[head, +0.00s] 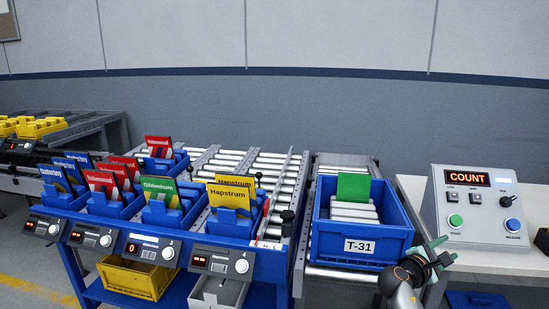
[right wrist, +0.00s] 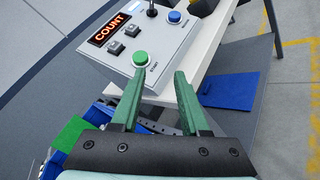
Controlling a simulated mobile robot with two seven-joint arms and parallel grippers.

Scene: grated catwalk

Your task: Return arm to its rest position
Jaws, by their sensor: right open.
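My right gripper (head: 449,249) is at the lower right of the head view, in front of the control box and just right of the blue T-31 tote. In the right wrist view its two green fingers (right wrist: 158,78) are spread apart with nothing between them. The green button (right wrist: 140,58) of the control box shows just past the fingertips. My right arm comes up from the bottom edge of the head view. My left gripper is not in view.
The grey control box (head: 478,205), lit COUNT, stands on a white table (head: 470,261). The blue tote (head: 398,246) on the rollers holds a green card (head: 353,187). Several blue card holders line the sloped rack (head: 265,230) at left. A blue panel (right wrist: 228,90) lies below the table.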

